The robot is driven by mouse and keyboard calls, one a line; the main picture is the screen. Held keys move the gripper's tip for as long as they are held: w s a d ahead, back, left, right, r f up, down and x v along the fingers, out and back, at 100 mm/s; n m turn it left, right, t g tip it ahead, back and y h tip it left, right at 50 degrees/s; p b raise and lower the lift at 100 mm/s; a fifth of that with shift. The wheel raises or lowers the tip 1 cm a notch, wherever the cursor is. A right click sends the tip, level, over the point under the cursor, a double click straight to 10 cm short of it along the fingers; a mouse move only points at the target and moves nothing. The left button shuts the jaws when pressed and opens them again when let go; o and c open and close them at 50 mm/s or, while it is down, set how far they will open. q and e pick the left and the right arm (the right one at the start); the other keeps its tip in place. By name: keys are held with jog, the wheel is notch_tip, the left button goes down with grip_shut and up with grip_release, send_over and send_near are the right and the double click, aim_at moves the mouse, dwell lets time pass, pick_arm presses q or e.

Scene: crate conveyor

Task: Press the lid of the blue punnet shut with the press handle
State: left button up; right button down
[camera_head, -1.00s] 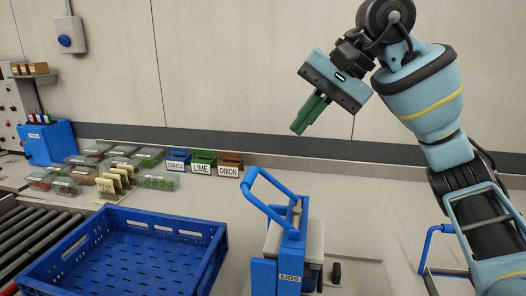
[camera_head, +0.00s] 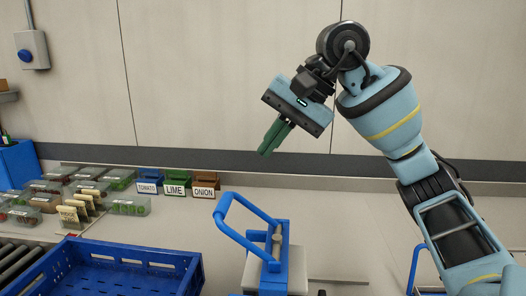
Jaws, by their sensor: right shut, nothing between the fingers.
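The lid press with its blue handle (camera_head: 247,203) stands at the lower middle of the head view. The handle is a raised loop that tilts up to the left, and the lower part of the press is cut off by the frame. My right gripper (camera_head: 268,147) is shut and empty, with its green fingers pointing down and left. It hangs in the air above the handle, clear of it. No blue punnet can be made out; whether one is inside the press is hidden. My left gripper is out of view.
A blue crate (camera_head: 190,266) is at the lower left beside conveyor rollers (camera_head: 22,262). Clear punnets (camera_head: 128,205) and small bins labelled tomato, lime (camera_head: 175,185) and onion line the back of the table. A blue tubular frame (camera_head: 415,266) is at the right. The table right of the press is mostly clear.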

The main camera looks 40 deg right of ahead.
aim_at(225, 200)
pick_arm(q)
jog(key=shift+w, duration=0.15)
pick_arm(e)
jog(key=x, duration=1.2)
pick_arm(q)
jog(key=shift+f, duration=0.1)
pick_arm(e)
jog(key=shift+f, duration=0.1)
jog(key=shift+w+a+f+b, duration=0.3)
jog(key=shift+w+a+f, duration=0.2)
jog(key=shift+w+f, duration=0.1)
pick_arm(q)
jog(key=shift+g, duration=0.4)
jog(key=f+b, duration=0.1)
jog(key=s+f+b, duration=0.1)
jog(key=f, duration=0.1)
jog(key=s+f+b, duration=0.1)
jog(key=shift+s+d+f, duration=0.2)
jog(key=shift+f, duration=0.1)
pick_arm(e)
jog(key=x, duration=0.9)
jog(key=shift+s+f, duration=0.25)
jog(key=shift+f, duration=0.45)
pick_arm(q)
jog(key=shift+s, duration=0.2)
pick_arm(e)
jog(key=shift+d, duration=0.15)
